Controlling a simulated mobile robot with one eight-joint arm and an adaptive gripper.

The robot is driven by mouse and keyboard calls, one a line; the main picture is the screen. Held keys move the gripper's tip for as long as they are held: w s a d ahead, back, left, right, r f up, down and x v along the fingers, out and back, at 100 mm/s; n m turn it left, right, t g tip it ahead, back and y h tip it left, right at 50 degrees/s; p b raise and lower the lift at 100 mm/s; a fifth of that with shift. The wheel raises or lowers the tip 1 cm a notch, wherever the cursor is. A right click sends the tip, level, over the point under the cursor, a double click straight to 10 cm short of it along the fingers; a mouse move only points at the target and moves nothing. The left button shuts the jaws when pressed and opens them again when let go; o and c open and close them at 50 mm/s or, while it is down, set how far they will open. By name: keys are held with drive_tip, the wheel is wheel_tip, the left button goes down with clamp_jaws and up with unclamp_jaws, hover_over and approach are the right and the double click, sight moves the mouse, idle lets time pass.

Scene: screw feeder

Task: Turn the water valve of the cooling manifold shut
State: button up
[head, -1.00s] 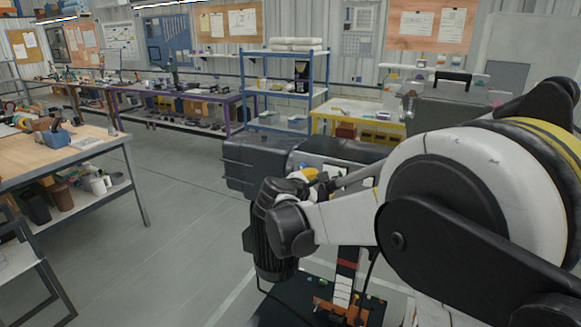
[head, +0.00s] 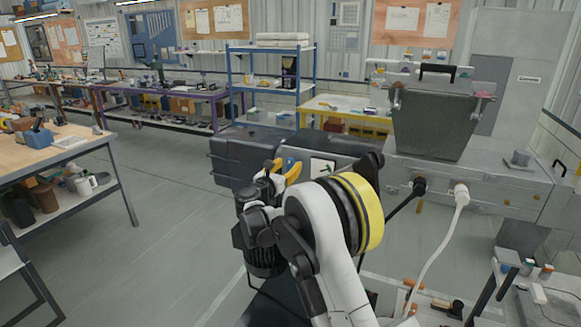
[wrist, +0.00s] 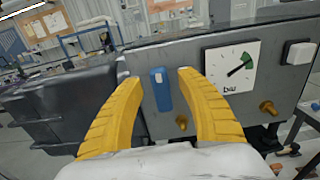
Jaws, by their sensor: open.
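A blue lever handle (wrist: 161,90), likely the water valve, stands nearly upright on a grey panel (wrist: 205,118). In the wrist view it shows between the two yellow fingers of my gripper (wrist: 160,76). The fingers are open, one on each side of it; whether they touch it I cannot tell. In the head view my gripper (head: 287,166) is at the panel front, and my wrist hides much of it. Right of the handle is a white gauge (wrist: 233,67) with a green sector and a dark needle; it also shows in the head view (head: 322,166).
Brass-coloured knobs (wrist: 182,122) stick out below the handle and gauge. A white square button (wrist: 299,53) is at the panel's right. A dark bulky housing (head: 228,160) adjoins on the left. A grey hopper (head: 434,120) stands to the right. The floor at left is open.

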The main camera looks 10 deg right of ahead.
drive_tip(key=shift+x, duration=1.05)
drive_tip(key=shift+c, duration=0.5)
clamp_jaws()
